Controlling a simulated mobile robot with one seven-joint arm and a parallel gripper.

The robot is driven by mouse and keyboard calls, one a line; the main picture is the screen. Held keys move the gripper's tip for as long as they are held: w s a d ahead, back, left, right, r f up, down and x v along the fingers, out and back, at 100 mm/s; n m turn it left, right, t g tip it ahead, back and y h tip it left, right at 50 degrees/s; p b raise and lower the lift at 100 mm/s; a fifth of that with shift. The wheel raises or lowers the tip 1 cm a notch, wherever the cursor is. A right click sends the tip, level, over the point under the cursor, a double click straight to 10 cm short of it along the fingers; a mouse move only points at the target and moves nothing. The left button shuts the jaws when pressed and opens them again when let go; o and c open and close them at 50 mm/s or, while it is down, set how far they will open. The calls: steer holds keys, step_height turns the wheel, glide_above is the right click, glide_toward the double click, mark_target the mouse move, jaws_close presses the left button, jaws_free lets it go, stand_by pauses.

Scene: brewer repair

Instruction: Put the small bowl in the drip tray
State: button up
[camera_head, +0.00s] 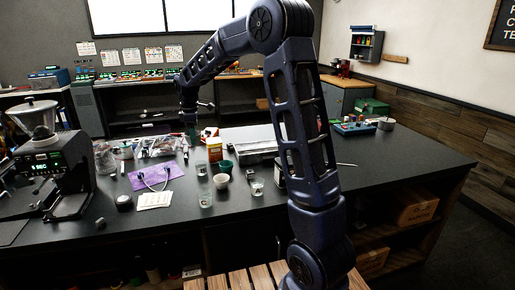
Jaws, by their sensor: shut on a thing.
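My gripper (190,123) is at the end of my arm, over the far edge of the dark workbench. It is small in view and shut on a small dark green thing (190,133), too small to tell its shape.
A purple cloth (156,176) and a black grinder (52,170) are at left. The workbench (410,165) is mostly clear at right.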

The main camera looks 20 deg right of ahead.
steer(key=w+d, duration=0.6)
steer(key=d, duration=0.6)
steer(key=w+d, duration=0.6)
steer(key=d, duration=0.6)
steer(key=w+d, duration=0.5)
steer(key=d, duration=0.7)
steer(key=f, duration=1.9)
steer(key=shift+w+a+f, duration=0.1)
steer(key=shift+w+f, duration=0.1)
steer(key=shift+f, duration=0.1)
steer(key=shift+f, duration=0.1)
steer(key=o, duration=0.7)
steer(key=shift+c, duration=0.2)
steer(key=shift+o, duration=0.3)
